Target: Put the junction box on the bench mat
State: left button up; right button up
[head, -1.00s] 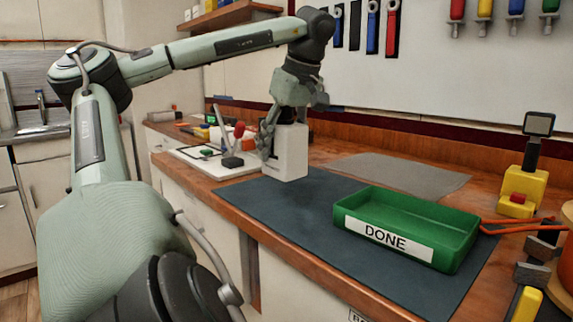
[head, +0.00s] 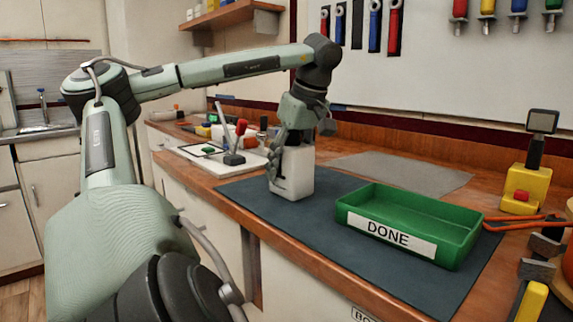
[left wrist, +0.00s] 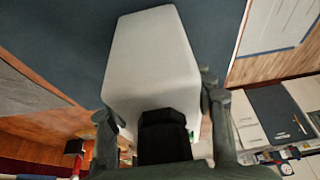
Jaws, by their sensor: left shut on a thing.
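The junction box (head: 298,180) is a white block with rounded edges. It is upright at the back left part of the dark blue-grey bench mat (head: 310,234). My left gripper (head: 292,150) is shut on the box from above, and its fingers cover part of the box's upper left side. In the left wrist view the box (left wrist: 152,62) lies between the two fingers (left wrist: 160,112), with the mat behind it. I cannot tell for sure whether the bottom of the box touches the mat.
A green tray marked DONE (head: 386,233) stands on the mat to the right. A grey sheet (head: 400,174) lies behind. A white board (head: 208,158) with tools is at the left. A yellow device (head: 526,188) and orange-handled tool (head: 520,222) are at the right.

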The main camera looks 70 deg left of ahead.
pick_arm(q)
jog(key=o, duration=1.6)
jog(key=shift+c, duration=0.2)
pick_arm(e)
jog(key=shift+w+a+r, duration=0.1)
jog(key=shift+w+a, duration=0.05)
pick_arm(q)
jog(key=shift+r, duration=0.15)
jog(key=p+v, duration=0.3)
jog(key=v, duration=0.9)
pick_arm(e)
notch_tip(320, 180, down, 7)
jog(key=w, duration=0.1)
jog(key=shift+d+g, duration=0.25)
jog(key=shift+g, duration=0.05)
jog(key=shift+w, duration=0.1)
